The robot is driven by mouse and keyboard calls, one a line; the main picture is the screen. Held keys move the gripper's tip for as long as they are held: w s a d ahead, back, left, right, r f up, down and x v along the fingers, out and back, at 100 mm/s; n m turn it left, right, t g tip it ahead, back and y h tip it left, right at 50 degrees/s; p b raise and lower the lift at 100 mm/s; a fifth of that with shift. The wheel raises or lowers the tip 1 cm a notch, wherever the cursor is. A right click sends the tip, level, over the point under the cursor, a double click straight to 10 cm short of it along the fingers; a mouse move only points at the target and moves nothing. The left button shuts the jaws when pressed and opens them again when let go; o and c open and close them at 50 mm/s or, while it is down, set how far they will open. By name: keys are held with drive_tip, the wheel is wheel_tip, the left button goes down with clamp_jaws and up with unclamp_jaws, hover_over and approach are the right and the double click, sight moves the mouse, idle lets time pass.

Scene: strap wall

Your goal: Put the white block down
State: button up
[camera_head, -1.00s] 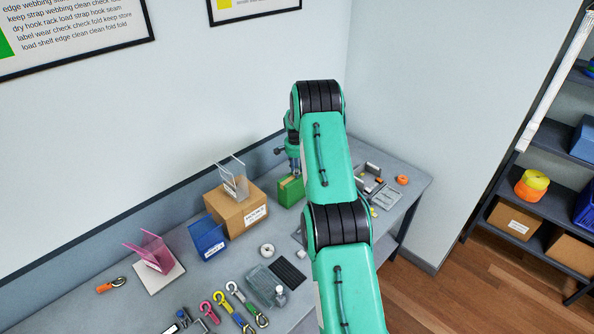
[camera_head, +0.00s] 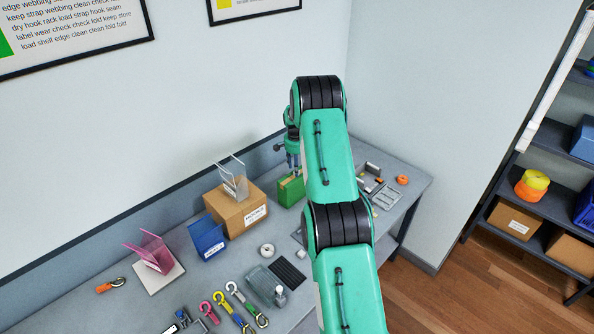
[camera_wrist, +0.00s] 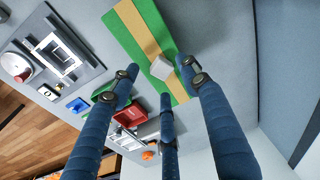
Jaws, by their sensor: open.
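The white block (camera_wrist: 161,68) rests on top of a green box with a tan stripe (camera_wrist: 135,25) in the wrist view. My gripper (camera_wrist: 163,82) has its three blue fingers spread, with the tips around the block and visible gaps beside it. In the head view, my gripper (camera_head: 293,166) points down just above the green box (camera_head: 288,193). The block cannot be made out clearly there, as my arm and fingers are close in front.
A cardboard box (camera_head: 236,212) with a clear holder stands left of the green box. A blue holder (camera_head: 207,240), a pink holder (camera_head: 151,252) and several coloured hooks lie further left. A grey metal tray (camera_head: 387,196) and an orange roll (camera_head: 402,180) lie to the right.

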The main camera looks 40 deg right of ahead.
wheel_tip(320, 180, up, 10)
drive_tip(key=a+b, duration=0.1)
drive_tip(key=shift+s, duration=0.25)
idle(0.5)
